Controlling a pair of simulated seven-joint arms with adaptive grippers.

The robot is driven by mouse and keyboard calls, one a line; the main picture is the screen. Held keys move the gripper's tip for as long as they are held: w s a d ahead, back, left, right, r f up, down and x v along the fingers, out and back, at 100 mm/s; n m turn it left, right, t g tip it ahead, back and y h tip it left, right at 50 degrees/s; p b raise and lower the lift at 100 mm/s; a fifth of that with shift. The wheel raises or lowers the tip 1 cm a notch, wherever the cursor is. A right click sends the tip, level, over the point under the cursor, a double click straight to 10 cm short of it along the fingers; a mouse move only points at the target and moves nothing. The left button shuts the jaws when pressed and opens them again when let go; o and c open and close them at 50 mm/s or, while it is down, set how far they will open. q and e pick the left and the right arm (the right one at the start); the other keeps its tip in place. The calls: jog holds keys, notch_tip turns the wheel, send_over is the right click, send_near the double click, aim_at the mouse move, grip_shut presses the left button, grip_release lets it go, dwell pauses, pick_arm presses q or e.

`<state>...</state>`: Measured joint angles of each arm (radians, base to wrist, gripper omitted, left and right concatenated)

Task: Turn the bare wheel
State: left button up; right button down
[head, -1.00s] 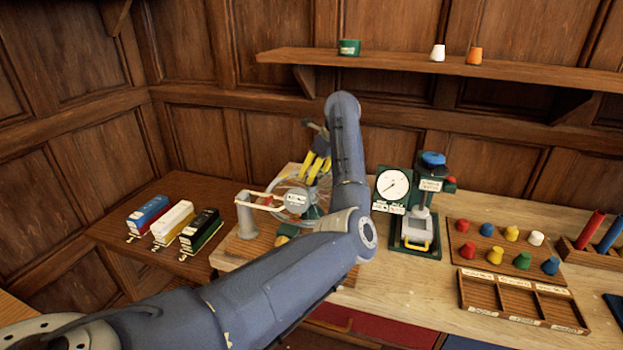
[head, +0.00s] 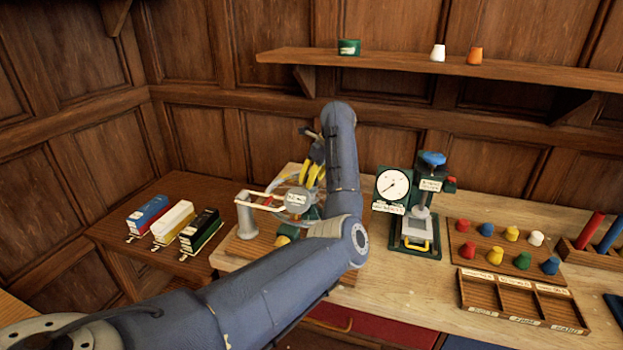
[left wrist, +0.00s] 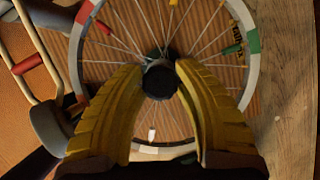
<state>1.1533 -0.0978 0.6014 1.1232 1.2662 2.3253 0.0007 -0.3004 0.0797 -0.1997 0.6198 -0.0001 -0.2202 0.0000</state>
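The bare wheel (left wrist: 194,144) lies flat with thin spokes and a pale rim that has red and green patches. In the head view the wheel (head: 279,189) is partly hidden by my arm. A dark upright hub end (left wrist: 160,83) stands at its middle. My left gripper (left wrist: 161,66) has its two ridged yellow fingers on either side of this hub end, with no clear gap, and appears shut on it. The left gripper (head: 315,176) also shows above the wheel in the head view. My right gripper is not in view.
A grey post (head: 244,215) with a red-marked fork arm stands left of the wheel. A dial gauge (head: 392,185) and green press (head: 417,235) stand to the right. Beyond are coloured pegs and a compartment tray (head: 522,303). Three box-like items sit on the side table (head: 113,232).

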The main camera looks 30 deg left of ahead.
pick_arm(q)
grip_shut()
jog(key=shift+s+a+r, duration=0.1)
jog(key=shift+a, duration=0.05)
dwell(0.6)
